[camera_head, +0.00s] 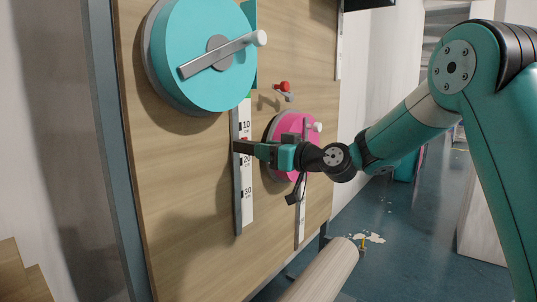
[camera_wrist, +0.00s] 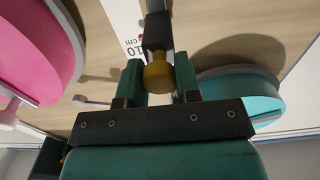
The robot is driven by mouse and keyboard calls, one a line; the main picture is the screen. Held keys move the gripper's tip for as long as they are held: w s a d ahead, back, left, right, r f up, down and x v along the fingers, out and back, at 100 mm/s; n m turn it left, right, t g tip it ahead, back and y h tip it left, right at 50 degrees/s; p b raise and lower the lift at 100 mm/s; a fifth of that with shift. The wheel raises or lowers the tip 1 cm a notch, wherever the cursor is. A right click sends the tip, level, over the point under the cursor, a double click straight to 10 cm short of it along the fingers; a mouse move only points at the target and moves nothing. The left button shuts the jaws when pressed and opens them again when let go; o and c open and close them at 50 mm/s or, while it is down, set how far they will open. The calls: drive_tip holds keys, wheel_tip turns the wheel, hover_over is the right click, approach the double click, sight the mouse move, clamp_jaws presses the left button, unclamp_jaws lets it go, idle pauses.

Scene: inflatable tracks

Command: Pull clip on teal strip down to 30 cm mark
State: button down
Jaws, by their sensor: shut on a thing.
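The strip below the teal wheel (camera_head: 205,55) has a grey rail (camera_head: 237,205) and a white scale (camera_head: 248,208) marked 10, 20 and 30 cm. My gripper (camera_head: 262,150) reaches in from the right, in front of the scale between the 10 and 20 marks. In the wrist view, its two teal fingers are closed on a brass-coloured knob (camera_wrist: 158,76) on the clip's dark block (camera_wrist: 158,32). The clip is mostly hidden by my gripper in the head view. The "10 cm" print shows beside the block in the wrist view.
A pink wheel (camera_head: 285,126) with its own lower scale (camera_head: 301,222) sits right behind my gripper. A red knob (camera_head: 283,86) projects from the wooden board (camera_head: 180,200) above it. A pale wooden cylinder (camera_head: 322,272) lies low in front. The scale below my gripper is clear.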

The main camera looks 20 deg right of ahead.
wheel_tip(320, 180, down, 17)
drive_tip(key=b, duration=1.5)
drive_tip(key=shift+b, duration=0.35)
drive_tip(key=c, duration=0.8)
unclamp_jaws()
drive_tip(key=shift+d, duration=0.1)
drive_tip(key=b+v, duration=0.2)
drive_tip(key=v, duration=1.5)
drive_tip(key=shift+r, duration=0.1)
